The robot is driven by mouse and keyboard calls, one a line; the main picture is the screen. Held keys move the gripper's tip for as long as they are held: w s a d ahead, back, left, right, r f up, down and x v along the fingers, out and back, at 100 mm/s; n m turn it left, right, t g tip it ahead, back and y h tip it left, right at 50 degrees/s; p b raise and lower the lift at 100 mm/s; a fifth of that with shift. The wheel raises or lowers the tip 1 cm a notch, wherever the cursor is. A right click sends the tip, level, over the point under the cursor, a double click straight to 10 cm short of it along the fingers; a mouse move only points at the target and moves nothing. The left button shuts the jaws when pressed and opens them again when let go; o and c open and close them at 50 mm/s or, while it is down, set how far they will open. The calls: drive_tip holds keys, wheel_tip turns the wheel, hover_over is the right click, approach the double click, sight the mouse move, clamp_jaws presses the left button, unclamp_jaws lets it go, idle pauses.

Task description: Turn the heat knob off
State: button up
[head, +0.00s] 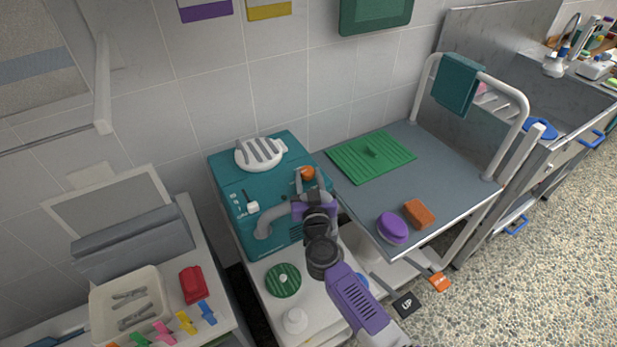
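A teal machine (228,188) stands on a white cabinet against the tiled wall, with a round white slatted vent (260,153) on top. An orange knob (307,173) sits near its right edge, and I take it for the heat knob. A white lever or switch (252,207) stands beside small marks on the left of the top. My arm reaches in from the lower right. My gripper (302,184) is close to the orange knob, just on the near side of it. Its fingers are small and partly hidden by my wrist, so contact and opening are unclear. The knob's pointing direction is not readable.
A grey table (440,170) at the right holds a green mat (370,156), a purple brush (392,228) and an orange block (419,214). A grey curved pipe or handle (268,222) rises from the machine's front. A tray (125,300) with clips stands at left.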

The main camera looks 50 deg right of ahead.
clamp_jaws()
